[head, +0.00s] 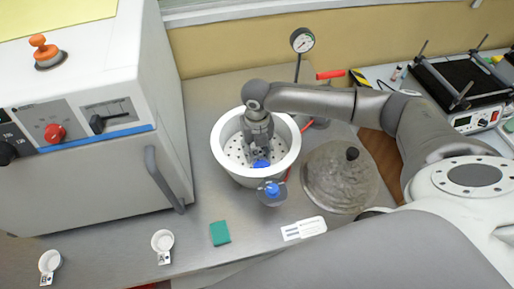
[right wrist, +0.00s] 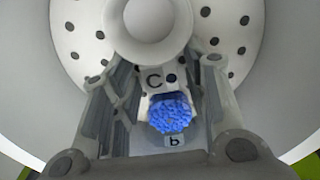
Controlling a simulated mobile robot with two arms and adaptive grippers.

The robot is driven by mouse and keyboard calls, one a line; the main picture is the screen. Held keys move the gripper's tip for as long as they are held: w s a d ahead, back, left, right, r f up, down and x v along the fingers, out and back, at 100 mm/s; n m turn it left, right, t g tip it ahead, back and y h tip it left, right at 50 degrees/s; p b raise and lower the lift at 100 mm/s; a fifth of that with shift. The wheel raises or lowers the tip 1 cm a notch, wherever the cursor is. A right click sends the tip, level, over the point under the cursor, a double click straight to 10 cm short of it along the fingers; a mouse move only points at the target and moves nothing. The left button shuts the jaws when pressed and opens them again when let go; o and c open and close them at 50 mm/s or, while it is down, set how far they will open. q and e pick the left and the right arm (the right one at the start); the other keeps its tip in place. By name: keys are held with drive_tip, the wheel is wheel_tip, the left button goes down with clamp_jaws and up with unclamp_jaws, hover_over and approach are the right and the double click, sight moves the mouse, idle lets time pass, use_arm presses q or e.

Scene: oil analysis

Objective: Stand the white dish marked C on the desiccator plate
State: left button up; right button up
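The white dish marked C (right wrist: 148,28) is inside the white desiccator bowl, over the perforated desiccator plate (right wrist: 78,28); its ring and the tag with the letter C show in the right wrist view. I cannot tell whether it touches the plate. In the head view the gripper mostly hides it. My right gripper (head: 260,145) reaches down into the desiccator (head: 222,160). Its fingers (right wrist: 170,80) stand on both sides of the tag and a blue piece (right wrist: 172,112); whether they press on it is unclear. My left gripper is not in view.
Two other white dishes (head: 162,240) (head: 50,262) lie on the bench at the front left. A green block (head: 220,233), a white label card (head: 304,228) and a grey domed lid (head: 335,180) are near the bowl. The oven (head: 90,130) is close on the left.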

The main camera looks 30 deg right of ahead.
sight(257, 151)
drive_tip(key=o, duration=0.5)
drive_tip(key=shift+c, duration=0.2)
drive_tip(key=shift+r, duration=0.15)
wheel_tip(257, 151, up, 12)
drive_tip(key=b, duration=0.2)
